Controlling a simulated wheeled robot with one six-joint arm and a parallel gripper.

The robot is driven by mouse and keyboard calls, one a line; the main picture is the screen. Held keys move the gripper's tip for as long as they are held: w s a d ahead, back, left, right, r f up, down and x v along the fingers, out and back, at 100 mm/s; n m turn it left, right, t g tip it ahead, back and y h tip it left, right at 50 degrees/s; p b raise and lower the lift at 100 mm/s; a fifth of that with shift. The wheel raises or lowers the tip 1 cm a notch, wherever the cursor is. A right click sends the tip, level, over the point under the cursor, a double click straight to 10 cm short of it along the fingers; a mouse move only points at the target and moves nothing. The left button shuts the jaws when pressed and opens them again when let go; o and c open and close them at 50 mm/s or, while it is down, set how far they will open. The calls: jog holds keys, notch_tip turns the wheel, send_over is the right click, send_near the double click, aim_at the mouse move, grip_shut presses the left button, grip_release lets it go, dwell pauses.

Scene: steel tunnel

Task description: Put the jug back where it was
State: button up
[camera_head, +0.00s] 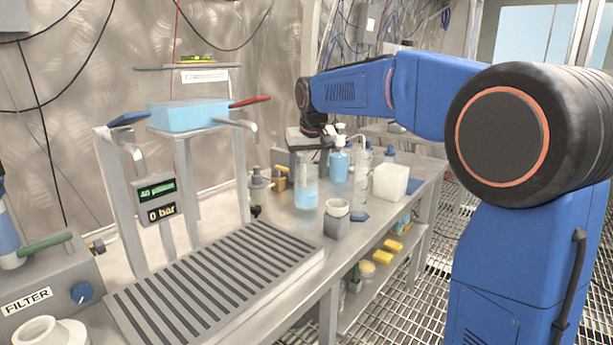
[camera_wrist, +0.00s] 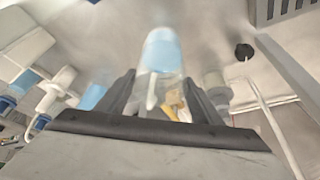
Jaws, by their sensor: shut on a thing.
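The jug (camera_head: 306,196) is a clear vessel with light blue liquid in its lower part. It stands upright at the back of the steel bench, right of the ribbed drain tray. My gripper (camera_head: 304,152) reaches it from behind and is shut on its upper part. In the wrist view the jug (camera_wrist: 160,52) shows between the two dark fingers (camera_wrist: 160,92), blue liquid at its far end. I cannot tell whether its base touches the bench.
A blue pump bottle (camera_head: 339,165), a clear bottle (camera_head: 363,168) and a white block-shaped container (camera_head: 390,182) stand close on the right. A small grey-white jar (camera_head: 337,220) is in front. The ribbed tray (camera_head: 215,285) and a tap frame with a gauge (camera_head: 157,200) are left.

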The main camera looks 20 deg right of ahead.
jog(key=shift+f, duration=0.55)
jog(key=shift+f, duration=0.1)
jog(key=o, duration=1.6)
jog(key=shift+o, duration=0.2)
jog(key=v, duration=1.2)
jog(key=shift+s, duration=0.1)
